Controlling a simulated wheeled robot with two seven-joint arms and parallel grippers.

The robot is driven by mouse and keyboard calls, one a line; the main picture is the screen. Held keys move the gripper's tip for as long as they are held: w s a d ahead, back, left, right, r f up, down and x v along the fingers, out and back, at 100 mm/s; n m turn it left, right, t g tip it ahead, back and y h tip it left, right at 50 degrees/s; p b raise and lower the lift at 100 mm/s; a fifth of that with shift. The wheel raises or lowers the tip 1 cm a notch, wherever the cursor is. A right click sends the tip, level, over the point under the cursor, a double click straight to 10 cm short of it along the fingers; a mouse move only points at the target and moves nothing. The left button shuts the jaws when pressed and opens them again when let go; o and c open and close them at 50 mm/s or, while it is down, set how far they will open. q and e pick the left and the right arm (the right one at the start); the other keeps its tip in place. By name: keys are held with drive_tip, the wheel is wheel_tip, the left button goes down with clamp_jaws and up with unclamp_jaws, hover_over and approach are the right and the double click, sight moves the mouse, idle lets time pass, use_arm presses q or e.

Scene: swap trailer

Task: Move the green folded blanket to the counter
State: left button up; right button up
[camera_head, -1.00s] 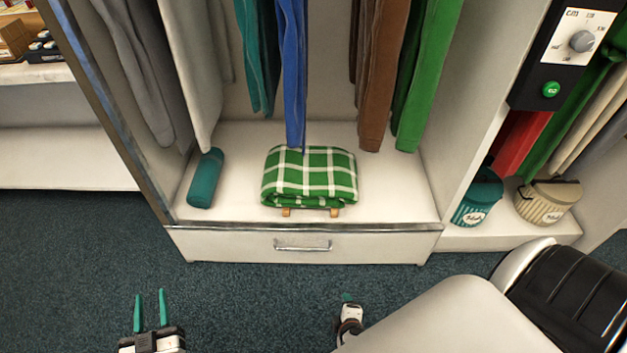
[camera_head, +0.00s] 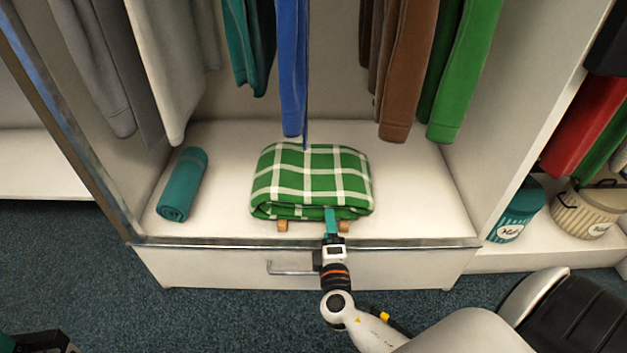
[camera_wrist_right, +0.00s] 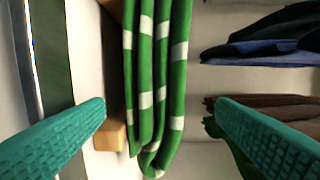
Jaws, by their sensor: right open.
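The green folded blanket (camera_head: 312,180), with white checks, lies on a white shelf (camera_head: 420,210) and rests on small wooden supports (camera_head: 282,226). My right gripper (camera_head: 330,214) is at the blanket's front edge, right of its middle. In the right wrist view, its teal fingers are spread wide (camera_wrist_right: 160,112), with the blanket's folded edge (camera_wrist_right: 160,75) in the gap between them and no finger seen pressing it. Part of my left gripper (camera_head: 40,342) seems to show at the lower left corner; its jaws are not clear. I cannot identify the counter.
A teal roll (camera_head: 182,184) lies left of the blanket. Hanging clothes, including a blue one (camera_head: 292,70) and a brown one (camera_head: 405,80), come down behind it. A drawer with a handle (camera_head: 290,270) is below the shelf. Baskets (camera_head: 585,210) stand at the right.

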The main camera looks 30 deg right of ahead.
drive_tip(key=shift+b+x, duration=0.65)
drive_tip(key=shift+x, duration=2.9)
drive_tip(key=shift+s, duration=0.1)
drive_tip(key=c, duration=0.8)
drive_tip(key=shift+r, duration=0.15)
drive_tip(key=shift+c, duration=1.2)
